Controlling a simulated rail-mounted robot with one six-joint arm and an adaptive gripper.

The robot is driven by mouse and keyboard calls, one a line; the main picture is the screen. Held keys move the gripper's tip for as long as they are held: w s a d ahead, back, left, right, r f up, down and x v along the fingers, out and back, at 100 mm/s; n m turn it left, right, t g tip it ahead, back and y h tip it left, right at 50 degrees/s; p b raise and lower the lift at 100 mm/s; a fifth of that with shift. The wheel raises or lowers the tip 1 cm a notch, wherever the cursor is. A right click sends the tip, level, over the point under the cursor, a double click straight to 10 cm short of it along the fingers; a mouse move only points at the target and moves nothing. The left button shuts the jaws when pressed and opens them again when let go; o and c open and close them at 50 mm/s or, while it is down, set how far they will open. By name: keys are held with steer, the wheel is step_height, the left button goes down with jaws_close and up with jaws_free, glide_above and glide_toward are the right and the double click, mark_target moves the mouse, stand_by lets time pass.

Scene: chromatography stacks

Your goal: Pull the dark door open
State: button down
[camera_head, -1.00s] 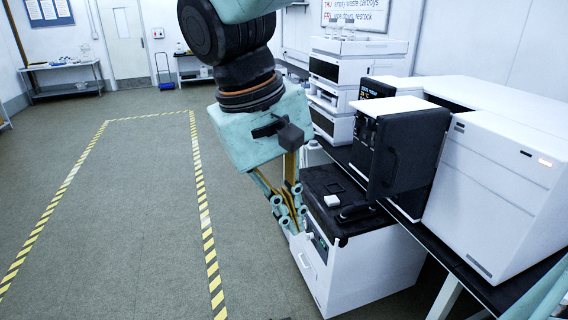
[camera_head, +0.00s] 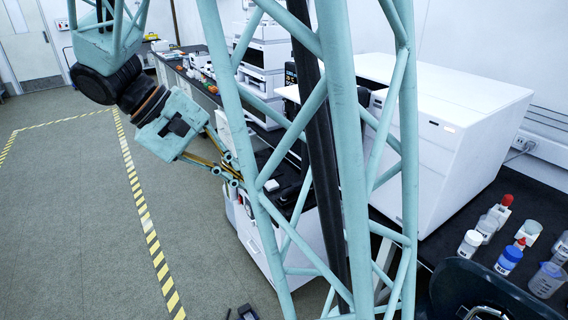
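The dark door is mostly hidden behind my teal lattice frame. Only dark slivers of the black-fronted unit (camera_head: 376,103) show between the struts, beside the large white instrument (camera_head: 465,140). I cannot tell whether the door is ajar. My gripper (camera_head: 233,171) is left of the lattice, pointing down and right. It is near the dark-topped white cabinet (camera_head: 262,235), apart from the black-fronted unit in the picture. Nothing shows between its fingers. The fingertips are too small to tell how far apart they are.
Bottles and jars stand on the dark bench at right, including a blue jar (camera_head: 508,261), a white-capped jar (camera_head: 470,243) and a clear beaker (camera_head: 547,280). White stacked modules (camera_head: 262,70) stand behind. The grey floor at left is open, marked with striped tape (camera_head: 150,232).

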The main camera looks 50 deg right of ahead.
steer(key=w+d+f+m+g+h+p, duration=0.1)
steer(key=w+d+f+g+h+p, duration=0.1)
steer(key=w+d+f, duration=0.5)
steer(key=w+d+f+g+h+p, duration=0.2)
steer(key=w+d+f+h+p, duration=0.2)
steer(key=w+d, duration=0.5)
steer(key=shift+d+f+m+g+h, duration=0.35)
steer(key=shift+d+f+h, duration=1.15)
steer(key=shift+d, duration=1.15)
steer(key=shift+r, duration=0.15)
steer(key=shift+s, duration=0.1)
steer(key=s+d, duration=0.7)
steer(key=s, duration=0.2)
steer(key=shift+s+d, duration=0.1)
